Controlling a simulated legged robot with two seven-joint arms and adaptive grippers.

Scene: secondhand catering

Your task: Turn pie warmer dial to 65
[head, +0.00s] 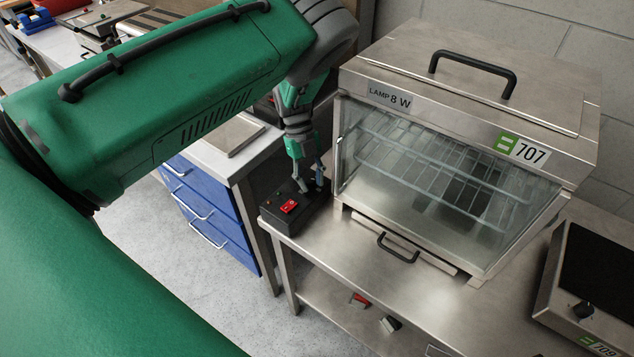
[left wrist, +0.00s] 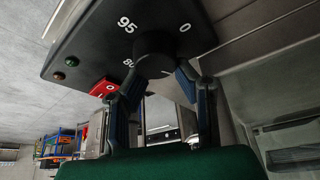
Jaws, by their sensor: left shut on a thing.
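The pie warmer (head: 560,150) is a steel cabinet with glass sides and wire racks, labelled 707. Its black control box (head: 290,220) sits at its left on the bench and also fills the top of the left wrist view (left wrist: 90,40). The round black dial (left wrist: 155,48) shows there with 95, 80 and 0 printed around it; no 65 is readable. A pale mark shows low on the dial, close to the fingers. My left gripper (head: 309,183) reaches down to the box, its fingers (left wrist: 164,76) shut on the dial from either side. My right gripper is not in view.
A red rocker switch (head: 289,206) and small green and amber lamps sit on the box beside the dial. A black-handled drawer (head: 398,250) is under the warmer. A hot plate (head: 590,270) stands at right, a blue drawer unit (head: 205,205) at left.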

